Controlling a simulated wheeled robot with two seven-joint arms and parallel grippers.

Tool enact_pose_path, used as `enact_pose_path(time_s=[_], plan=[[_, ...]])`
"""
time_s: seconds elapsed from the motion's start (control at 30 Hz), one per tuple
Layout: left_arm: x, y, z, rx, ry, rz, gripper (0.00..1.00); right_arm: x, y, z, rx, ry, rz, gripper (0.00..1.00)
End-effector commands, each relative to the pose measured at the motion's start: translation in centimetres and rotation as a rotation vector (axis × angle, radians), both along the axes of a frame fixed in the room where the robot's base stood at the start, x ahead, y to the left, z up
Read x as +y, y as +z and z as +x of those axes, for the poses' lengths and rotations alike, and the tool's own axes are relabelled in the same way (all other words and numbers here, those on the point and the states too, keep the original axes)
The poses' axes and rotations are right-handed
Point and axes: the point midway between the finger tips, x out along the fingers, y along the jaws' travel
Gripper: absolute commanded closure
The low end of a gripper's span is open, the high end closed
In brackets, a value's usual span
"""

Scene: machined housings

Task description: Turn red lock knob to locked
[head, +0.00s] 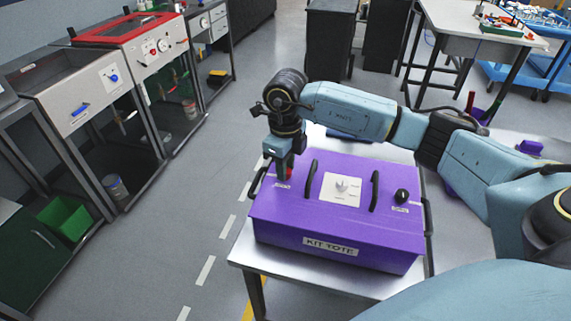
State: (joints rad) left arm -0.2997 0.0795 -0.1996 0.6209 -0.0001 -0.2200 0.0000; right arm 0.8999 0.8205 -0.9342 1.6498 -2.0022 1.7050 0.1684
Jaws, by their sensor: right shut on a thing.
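A purple kit tote (280,218) with a "KIT TOTE" label sits on a metal table. The red lock knob (289,172) is on the left part of its top, mostly hidden by my right gripper. My right gripper (284,176) points straight down and is shut on the red knob. The small label beside the knob is too small to read, so the knob's setting cannot be told. My left gripper is not in view.
The tote top also carries two black handles (311,181), a white dial plate (341,190) and a black knob (402,196). The metal table (330,283) has bare room in front. Workbenches with red and grey panels (135,40) stand at the left.

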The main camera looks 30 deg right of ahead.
Motion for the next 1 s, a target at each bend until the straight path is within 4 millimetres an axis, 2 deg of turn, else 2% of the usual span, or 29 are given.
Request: enact_pose_path(time_s=[0.6,1.0], plan=[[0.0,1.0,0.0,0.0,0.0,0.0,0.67,0.0,0.1,0.0,-0.002,-0.582,0.0,0.97],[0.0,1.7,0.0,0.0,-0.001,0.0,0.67,0.0,0.1,0.0,0.0,-0.865,0.0,0.97]])
